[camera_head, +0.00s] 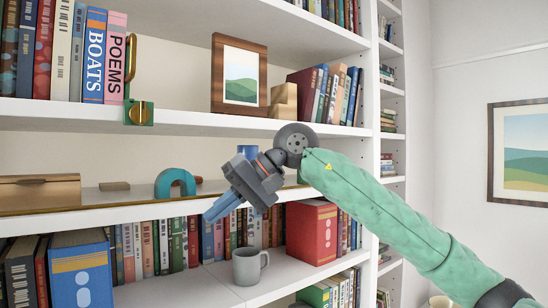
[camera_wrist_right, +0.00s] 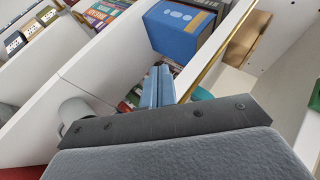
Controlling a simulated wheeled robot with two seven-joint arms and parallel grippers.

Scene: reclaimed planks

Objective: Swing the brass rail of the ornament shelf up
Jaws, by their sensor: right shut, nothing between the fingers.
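The ornament shelf (camera_head: 40,228) is the middle white shelf, carrying a wooden box, a small block and a teal arch. Its thin brass rail (camera_head: 100,205) lies low along the front edge; it also shows as a gold line in the right wrist view (camera_wrist_right: 215,62). My right gripper (camera_head: 222,207) is in front of the shelf, right of the teal arch, with its blue fingers pointing down and left. The fingers are shut and empty; in the right wrist view (camera_wrist_right: 158,86) they are close to the rail, but I cannot tell whether they touch it. My left gripper is out of view.
Below are a grey mug (camera_head: 249,266) and books. Above, a green bracket with a brass knob (camera_head: 138,113) sits at the shelf edge.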

